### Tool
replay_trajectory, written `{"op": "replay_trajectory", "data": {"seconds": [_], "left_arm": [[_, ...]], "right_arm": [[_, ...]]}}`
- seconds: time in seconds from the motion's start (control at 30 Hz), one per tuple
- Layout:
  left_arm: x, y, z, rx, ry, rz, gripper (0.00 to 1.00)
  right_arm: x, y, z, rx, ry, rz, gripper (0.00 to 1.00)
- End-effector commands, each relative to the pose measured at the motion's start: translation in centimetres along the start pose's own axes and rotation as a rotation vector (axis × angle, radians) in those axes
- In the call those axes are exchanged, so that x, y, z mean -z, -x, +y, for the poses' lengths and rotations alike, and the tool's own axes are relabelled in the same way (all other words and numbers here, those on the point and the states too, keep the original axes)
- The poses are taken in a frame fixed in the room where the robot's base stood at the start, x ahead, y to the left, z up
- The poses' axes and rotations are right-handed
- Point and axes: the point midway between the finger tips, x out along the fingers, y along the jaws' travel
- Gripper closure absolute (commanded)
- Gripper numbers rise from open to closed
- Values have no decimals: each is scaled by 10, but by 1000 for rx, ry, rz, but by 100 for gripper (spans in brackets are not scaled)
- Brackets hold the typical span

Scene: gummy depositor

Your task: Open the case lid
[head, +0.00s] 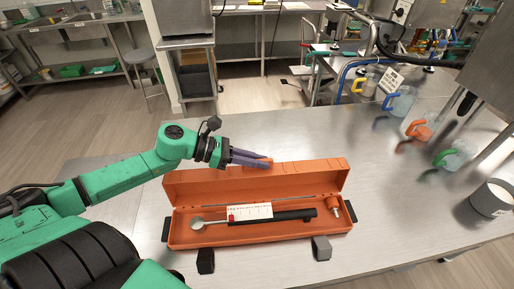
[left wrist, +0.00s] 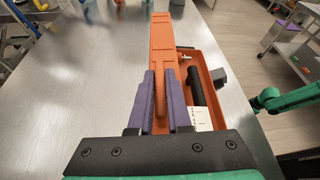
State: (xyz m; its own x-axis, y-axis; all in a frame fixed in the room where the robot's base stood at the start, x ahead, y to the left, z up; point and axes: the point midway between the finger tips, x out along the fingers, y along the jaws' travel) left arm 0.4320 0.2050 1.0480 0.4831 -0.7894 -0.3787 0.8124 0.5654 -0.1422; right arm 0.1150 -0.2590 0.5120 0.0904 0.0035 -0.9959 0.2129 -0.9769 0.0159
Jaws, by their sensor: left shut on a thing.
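The orange case (head: 200,237) lies on the steel table with its lid (head: 310,172) raised at the back, so the inside is exposed. The lid also shows in the left wrist view (left wrist: 163,38). My left gripper (head: 262,161) is shut on the lid's upper edge near the middle; in the left wrist view its purple fingers (left wrist: 159,78) stand on either side of the orange rim. Two grey latches (head: 206,260) (head: 322,248) stick out at the front of the case. My right gripper is not seen.
In the case lie a ladle-like metal tool (head: 198,223), a black rod (head: 290,215), a white printed card (head: 250,211) and a small orange-topped part (head: 336,209). Table beside the case is clear.

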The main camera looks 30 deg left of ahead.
Motion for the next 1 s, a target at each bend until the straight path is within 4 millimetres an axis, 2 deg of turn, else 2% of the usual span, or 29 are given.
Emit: {"op": "replay_trajectory", "data": {"seconds": [0.03,0.33,0.37,0.4,0.43,0.87,1.0], "left_arm": [[-2,0,-4,7,5,0,100],[2,-1,-6,11,6,2,100],[2,-1,-6,11,6,2,80],[2,-1,-6,12,5,2,65],[2,-1,-5,11,5,2,55],[1,-1,-4,8,4,1,55],[0,5,-4,9,4,0,55]], "right_arm": [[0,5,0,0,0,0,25],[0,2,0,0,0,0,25],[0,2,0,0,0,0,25],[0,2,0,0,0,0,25],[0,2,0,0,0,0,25],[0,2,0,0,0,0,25],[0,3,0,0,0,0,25]]}}
